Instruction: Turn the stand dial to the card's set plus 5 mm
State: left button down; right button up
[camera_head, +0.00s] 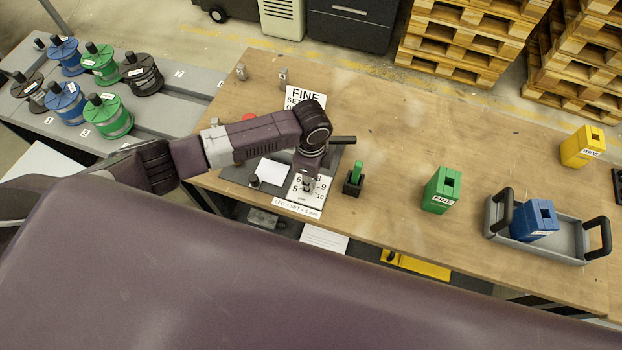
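The stand dial plate (299,197) is white with black numbers; 5, 6, 8, 9 and 10 can be made out. A label strip (297,208) runs along its front edge. My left arm reaches in from the left, and my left gripper (306,186) points down over the middle of the dial. The gripper covers the knob and pointer, so the setting and any contact cannot be made out. Its fingers are too small to read. The card (305,95) behind the arm reads "FINE" and "SET"; its lower part is hidden. My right gripper is not in view.
A green tool stands in a black holder (353,187) right of the dial. A green FINE box (441,190), a grey tray (569,246) with a blue box (535,221), and a yellow box (582,147) stand farther right. Spools (108,116) sit at left.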

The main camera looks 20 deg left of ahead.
pick_arm(q)
jog(key=shift+w, duration=0.1)
jog(key=c, duration=1.6)
grip_release()
jog(key=shift+r, duration=0.1)
notch_tip(320, 180, up, 12)
jog(key=shift+f, duration=0.1)
